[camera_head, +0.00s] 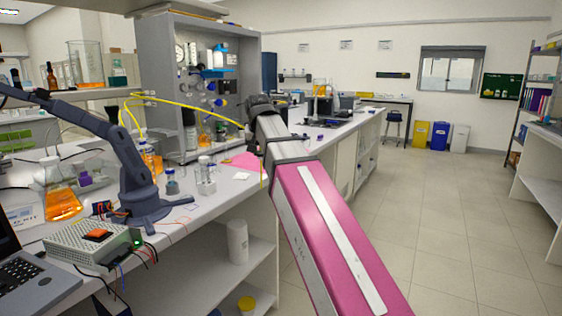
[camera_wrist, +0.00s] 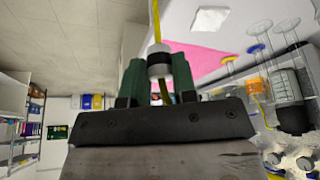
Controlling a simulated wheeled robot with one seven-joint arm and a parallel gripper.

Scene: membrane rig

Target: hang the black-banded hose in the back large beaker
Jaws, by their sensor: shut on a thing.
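My gripper (camera_wrist: 160,82) has dark green fingers shut on the yellow hose (camera_wrist: 157,22) at a black-and-white banded collar (camera_wrist: 159,63) in the wrist view. In the head view, the yellow hose (camera_head: 192,106) runs from the rig on the left to my gripper, and a short length hangs below it. The gripper is at the bench's right edge, in front of the rig cabinet; its fingers are mostly hidden there. A glass beaker with orange liquid (camera_head: 153,160) stands behind the dark small arm, partly hidden. I cannot tell which vessel is the back large beaker.
A dark desktop arm (camera_head: 135,170) stands on the bench (camera_head: 225,196). A flask of orange liquid (camera_head: 60,203), small glass vessels (camera_head: 206,178) and a pink sheet (camera_head: 245,160) are near. The grey cabinet (camera_head: 165,70) rises behind. The floor on the right is clear.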

